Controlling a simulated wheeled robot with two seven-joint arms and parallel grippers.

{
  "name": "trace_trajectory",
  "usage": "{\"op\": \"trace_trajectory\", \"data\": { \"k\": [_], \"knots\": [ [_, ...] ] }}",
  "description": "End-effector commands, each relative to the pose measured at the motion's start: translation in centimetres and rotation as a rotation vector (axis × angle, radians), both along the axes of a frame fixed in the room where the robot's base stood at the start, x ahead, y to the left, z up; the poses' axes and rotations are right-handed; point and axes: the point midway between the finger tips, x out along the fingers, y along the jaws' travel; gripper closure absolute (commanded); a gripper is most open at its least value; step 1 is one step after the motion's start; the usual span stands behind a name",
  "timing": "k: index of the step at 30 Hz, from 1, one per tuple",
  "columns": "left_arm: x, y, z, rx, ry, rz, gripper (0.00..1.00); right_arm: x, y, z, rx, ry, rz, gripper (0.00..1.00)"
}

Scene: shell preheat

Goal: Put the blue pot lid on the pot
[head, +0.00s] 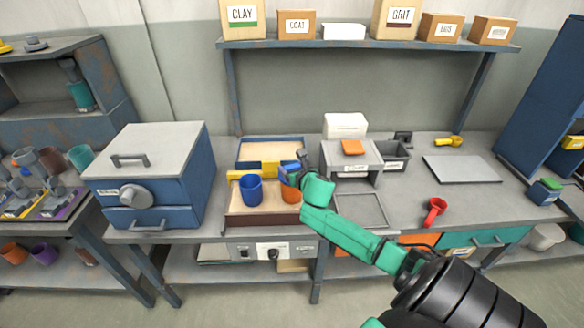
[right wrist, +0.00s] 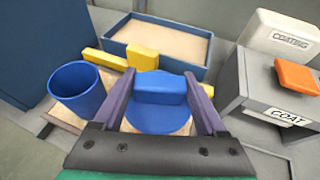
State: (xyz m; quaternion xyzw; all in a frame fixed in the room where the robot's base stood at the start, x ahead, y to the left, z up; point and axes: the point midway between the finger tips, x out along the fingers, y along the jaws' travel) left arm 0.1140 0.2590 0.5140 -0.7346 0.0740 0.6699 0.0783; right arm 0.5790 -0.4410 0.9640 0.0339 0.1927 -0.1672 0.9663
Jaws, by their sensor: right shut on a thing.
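My right gripper (head: 292,172) is shut on the blue pot lid, and in the right wrist view its two purple fingers (right wrist: 157,95) grip the lid's block-shaped handle. The round blue pot lid (right wrist: 158,122) lies below the fingers. In the head view it is mostly hidden by the gripper. An orange pot (head: 292,196) stands below the gripper; I cannot tell whether the lid touches it. A blue pot (head: 251,190), open at the top, stands to its left and also shows in the right wrist view (right wrist: 77,97). My left gripper is not in view.
Both pots stand on a brown-fronted tray (head: 262,220). Behind are yellow blocks (head: 272,168) and a blue sand-filled box (head: 270,150). A blue cabinet (head: 165,185) stands left, and a grey coating station (head: 351,165) right. A red scoop (head: 434,211) lies farther right.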

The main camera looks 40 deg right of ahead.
Motion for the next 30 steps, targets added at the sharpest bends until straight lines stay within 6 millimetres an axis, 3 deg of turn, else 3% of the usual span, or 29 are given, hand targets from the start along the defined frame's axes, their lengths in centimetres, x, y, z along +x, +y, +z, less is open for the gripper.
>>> {"op": "trace_trajectory", "data": {
  "k": [26,27,30],
  "knots": [
    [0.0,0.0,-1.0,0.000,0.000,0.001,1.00,0.0,0.0,-1.2,-0.002,0.000,0.001,0.80],
    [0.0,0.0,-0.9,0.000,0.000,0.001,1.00,0.0,0.0,-1.1,-0.001,-0.001,0.000,0.13],
    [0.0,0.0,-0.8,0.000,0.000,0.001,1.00,0.0,0.0,-1.1,-0.001,-0.001,0.000,0.13]
  ]
}}
